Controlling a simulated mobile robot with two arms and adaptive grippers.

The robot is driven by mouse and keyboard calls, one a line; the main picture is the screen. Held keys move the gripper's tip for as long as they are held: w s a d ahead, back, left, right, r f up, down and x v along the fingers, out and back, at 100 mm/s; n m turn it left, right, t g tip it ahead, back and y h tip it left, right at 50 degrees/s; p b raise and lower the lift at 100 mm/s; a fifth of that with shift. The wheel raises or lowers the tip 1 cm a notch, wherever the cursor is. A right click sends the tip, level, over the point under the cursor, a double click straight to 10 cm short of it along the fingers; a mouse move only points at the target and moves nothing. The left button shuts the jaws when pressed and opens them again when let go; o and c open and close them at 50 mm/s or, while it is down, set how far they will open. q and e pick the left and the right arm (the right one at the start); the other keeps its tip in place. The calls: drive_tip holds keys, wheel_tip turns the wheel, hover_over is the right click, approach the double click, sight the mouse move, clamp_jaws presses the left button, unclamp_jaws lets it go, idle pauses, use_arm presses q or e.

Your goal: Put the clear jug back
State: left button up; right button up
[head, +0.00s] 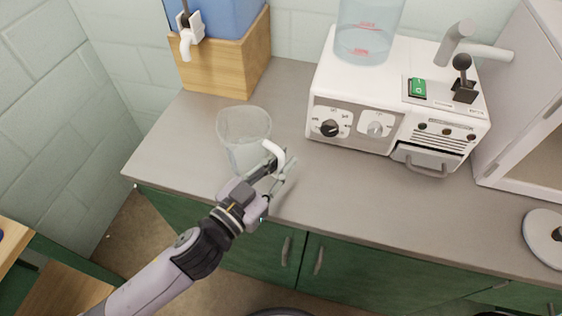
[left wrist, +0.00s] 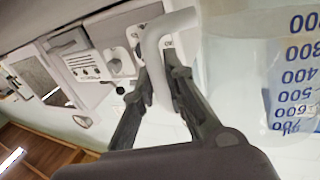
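The clear jug (head: 243,137) has see-through walls and a white handle, and it appears upright over the left part of the grey counter. In the left wrist view the jug (left wrist: 240,75) shows blue volume marks, upside down in the picture, and its white handle (left wrist: 155,50). My left gripper (head: 277,170) is at the handle side of the jug. In the left wrist view the fingers (left wrist: 157,80) close in on both sides of the handle. I cannot tell whether the jug's base touches the counter. My right gripper is not in view.
A blue tank with a white tap (head: 190,40) sits on a wooden stand (head: 228,60) at the back left. A white machine (head: 340,85) with knobs carries a clear container (head: 366,30). A white cabinet (head: 520,95) stands at the right. The grey counter (head: 390,200) is clear in front of the machine.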

use_arm(q)
drive_tip(key=o, duration=0.4)
drive_tip(key=shift+r, duration=0.2)
drive_tip(key=shift+b+v, duration=1.25)
drive_tip(key=shift+v, duration=4.75)
drive_tip(key=shift+a, duration=0.1)
